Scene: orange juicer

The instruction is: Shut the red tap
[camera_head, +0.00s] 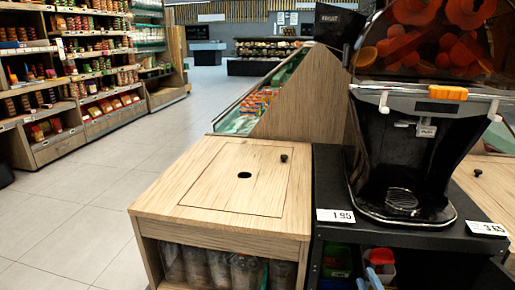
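The orange juicer (363,165) stands on a black stand at the right, with a dark body and oranges behind its clear upper cover. An orange block (448,92) sits on its pale front bar. A small fitting with a white label (426,131) hangs below the bar, inside the dark recess. I cannot make out a clearly red tap there, nor whether any tap is open or shut. A round drain grille (401,199) lies at the base of the recess. I cannot make out either gripper in this view.
A wooden cabinet (190,200) with a round hole in its top stands left of the juicer, with bottles below. Price cards (335,215) mark the black stand. A red-topped item (381,256) sits on its lower shelf. Open floor (90,200) lies at the left.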

